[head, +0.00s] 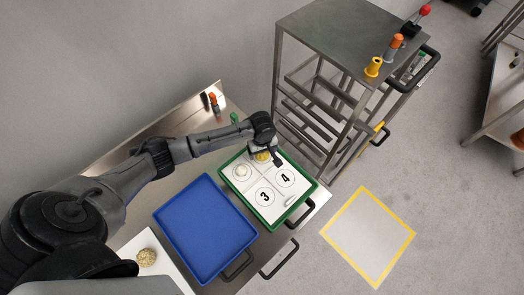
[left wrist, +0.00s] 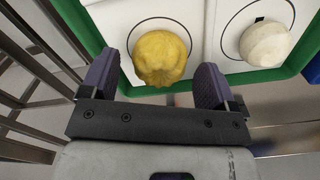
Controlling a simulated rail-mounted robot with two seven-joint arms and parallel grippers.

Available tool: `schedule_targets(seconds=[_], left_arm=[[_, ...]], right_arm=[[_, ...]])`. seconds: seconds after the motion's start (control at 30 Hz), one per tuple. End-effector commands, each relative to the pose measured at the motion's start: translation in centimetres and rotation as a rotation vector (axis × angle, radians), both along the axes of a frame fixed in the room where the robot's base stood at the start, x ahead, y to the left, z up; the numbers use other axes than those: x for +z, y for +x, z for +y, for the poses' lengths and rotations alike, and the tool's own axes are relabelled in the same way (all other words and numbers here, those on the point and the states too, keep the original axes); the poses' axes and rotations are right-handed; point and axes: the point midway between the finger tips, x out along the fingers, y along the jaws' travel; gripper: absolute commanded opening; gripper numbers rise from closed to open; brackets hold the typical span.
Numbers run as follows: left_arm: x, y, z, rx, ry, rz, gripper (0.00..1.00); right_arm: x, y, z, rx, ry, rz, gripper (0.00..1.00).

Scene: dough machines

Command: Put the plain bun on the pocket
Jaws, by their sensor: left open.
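A green-rimmed tray (head: 267,227) holds a white board with round numbered pockets; pocket 3 (head: 265,197) and pocket 4 (head: 285,178) are empty. A smooth pale bun (head: 243,171) sits on the upper-left pocket; it also shows in the left wrist view (left wrist: 266,44). A yellow, lumpy bun (left wrist: 160,58) sits on another circle. My left gripper (head: 268,157) is open over this yellow bun, one finger on each side, with visible gaps. Which bun the task calls plain is not certain. My right gripper is not in view.
An empty blue tray (head: 205,228) lies left of the green tray. A seeded bun (head: 147,257) sits on a white board at the lower left. A steel rack (head: 345,35) stands close behind.

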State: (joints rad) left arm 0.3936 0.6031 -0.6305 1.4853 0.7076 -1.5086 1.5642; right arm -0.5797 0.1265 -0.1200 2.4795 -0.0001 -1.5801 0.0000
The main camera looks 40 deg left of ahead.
Motion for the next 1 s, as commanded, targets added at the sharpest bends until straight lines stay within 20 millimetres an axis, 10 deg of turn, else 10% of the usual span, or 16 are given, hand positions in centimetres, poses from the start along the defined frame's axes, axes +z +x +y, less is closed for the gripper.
schedule_targets(seconds=[0.5,1.0], left_arm=[[9.1,0.1,0.0,0.0,0.0,-0.003,0.81],[10.4,-0.8,-1.0,-0.057,-0.009,-0.005,0.81]], right_arm=[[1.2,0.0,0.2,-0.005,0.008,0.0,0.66],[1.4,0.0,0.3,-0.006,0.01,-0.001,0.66]])
